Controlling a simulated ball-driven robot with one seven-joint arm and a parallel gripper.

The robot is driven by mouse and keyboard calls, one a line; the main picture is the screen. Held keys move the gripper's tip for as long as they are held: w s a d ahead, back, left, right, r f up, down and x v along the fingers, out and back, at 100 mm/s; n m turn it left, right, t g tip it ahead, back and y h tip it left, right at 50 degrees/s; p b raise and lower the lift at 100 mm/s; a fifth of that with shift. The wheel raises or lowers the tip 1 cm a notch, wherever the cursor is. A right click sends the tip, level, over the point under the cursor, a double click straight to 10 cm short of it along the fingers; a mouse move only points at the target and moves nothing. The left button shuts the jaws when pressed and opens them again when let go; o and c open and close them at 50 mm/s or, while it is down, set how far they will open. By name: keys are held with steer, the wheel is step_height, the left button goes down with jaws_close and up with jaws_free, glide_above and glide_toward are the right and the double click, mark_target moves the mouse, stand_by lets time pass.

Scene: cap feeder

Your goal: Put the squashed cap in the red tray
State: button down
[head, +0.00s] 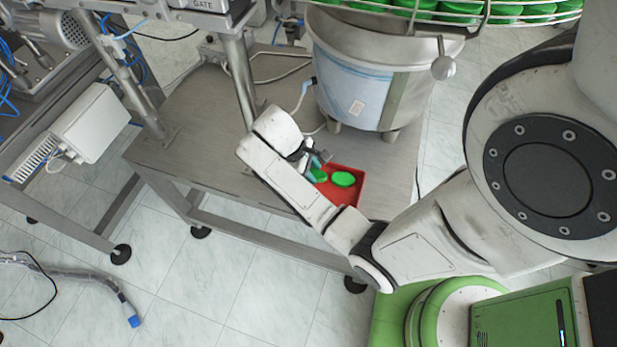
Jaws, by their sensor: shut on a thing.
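The red tray (353,200) sits on the steel table, partly covered by my forearm. A round green cap (343,179) lies in the tray. My gripper (318,163) is at the tray's left side, pointing down and partly hidden by my wrist. It is shut on a second green cap (319,175), which shows just below the fingers by the tray's left part. I cannot tell whether this cap touches the tray floor. Both caps are too small here for me to tell clearly which is squashed.
The steel bowl feeder (365,75) stands behind the tray, with several green caps in a wire-rimmed holder above it. A table post (240,80) rises left of my arm. The steel table (195,125) is bare to the left.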

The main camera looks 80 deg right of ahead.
steer(key=shift+w+d+f, duration=0.15)
steer(key=shift+w+f, duration=0.2)
steer(key=shift+f, duration=0.1)
step_height(320, 180, down, 3)
steer(key=shift+f, duration=0.15)
steer(key=shift+f, duration=0.2)
